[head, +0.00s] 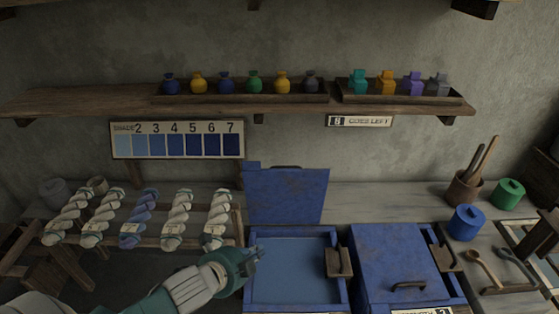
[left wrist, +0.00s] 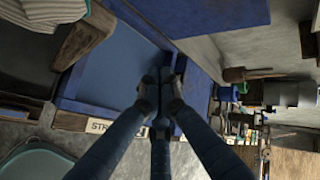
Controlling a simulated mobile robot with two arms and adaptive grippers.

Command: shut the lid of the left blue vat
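The left blue vat (head: 248,292) stands open, with flat blue dye showing inside its rim. Its blue lid (head: 286,196) stands upright at the vat's back edge, with a dark handle (head: 286,167) along the top. My left gripper (head: 254,257) is over the vat's left rim, in front of the lid and apart from it. In the left wrist view the gripper's fingertips (left wrist: 161,88) are bunched close together with nothing seen between them, and the vat's blue inside (left wrist: 135,40) lies beyond. The lid seems to show at the top there (left wrist: 225,12). My right gripper is not in view.
A second blue vat with a shut lid (head: 395,258) stands just right. A wooden block (head: 339,262) sits on the left vat's right rim. Yarn skeins (head: 179,219) hang on a rack at the left. A shelf (head: 90,100) with small bottles runs above. Blue (head: 467,223) and green (head: 508,194) pots stand at the right.

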